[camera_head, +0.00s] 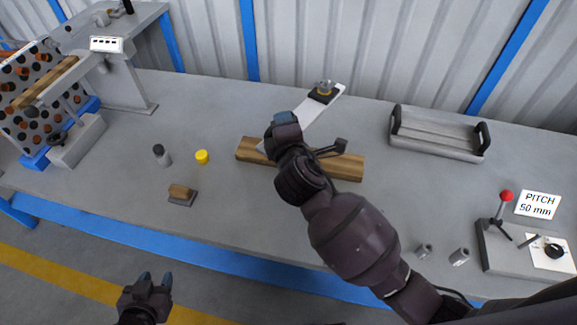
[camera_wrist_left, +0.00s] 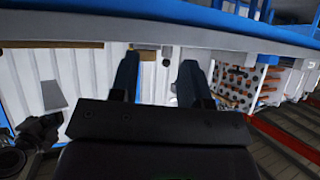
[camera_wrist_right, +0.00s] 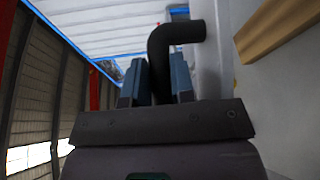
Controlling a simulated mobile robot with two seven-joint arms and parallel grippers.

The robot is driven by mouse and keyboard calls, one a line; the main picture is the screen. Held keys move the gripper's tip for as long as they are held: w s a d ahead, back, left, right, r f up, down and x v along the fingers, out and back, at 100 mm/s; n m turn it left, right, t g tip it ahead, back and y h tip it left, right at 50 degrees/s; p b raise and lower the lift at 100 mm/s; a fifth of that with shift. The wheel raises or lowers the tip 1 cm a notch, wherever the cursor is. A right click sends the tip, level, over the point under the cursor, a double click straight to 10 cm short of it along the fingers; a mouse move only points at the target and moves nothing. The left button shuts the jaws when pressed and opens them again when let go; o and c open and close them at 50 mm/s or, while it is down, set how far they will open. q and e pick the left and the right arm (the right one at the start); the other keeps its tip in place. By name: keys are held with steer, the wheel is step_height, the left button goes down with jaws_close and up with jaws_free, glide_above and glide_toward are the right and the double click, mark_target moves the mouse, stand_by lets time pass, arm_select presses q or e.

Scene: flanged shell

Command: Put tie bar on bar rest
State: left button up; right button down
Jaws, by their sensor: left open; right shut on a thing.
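My right gripper (camera_head: 283,118) is above the bench, shut on a dark bent bar. In the right wrist view this bar (camera_wrist_right: 172,38) rises between the fingers and bends to the right; it may be the tie bar. In the head view a dark piece (camera_head: 341,147) shows beside the wrist, above a wooden block (camera_head: 345,167) on the bench. I cannot tell whether they touch. Which thing is the bar rest is not certain; a grey tray (camera_head: 437,133) with black upright ends stands at the right. My left gripper (camera_head: 155,279) is open and empty, in front of the bench.
A pale strip (camera_head: 309,122) lies behind the wooden block. A red-knobbed lever (camera_head: 505,197) and two small metal cylinders are at right. The bench between has clear patches.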

steer(key=shift+f+b, duration=2.1)
steer(key=shift+f, duration=5.45)
arm_select(q)
steer(key=f, duration=0.4)
steer(key=shift+w+d+f, duration=0.1)
steer(key=shift+d+f, duration=0.1)
steer(key=shift+f, duration=0.05)
arm_select(e)
steer(key=shift+r, duration=0.1)
arm_select(q)
steer(key=shift+f, duration=0.1)
arm_select(e)
steer(key=c, duration=1)
jaws_free()
steer(key=shift+f, duration=0.25)
steer(key=shift+o, duration=0.2)
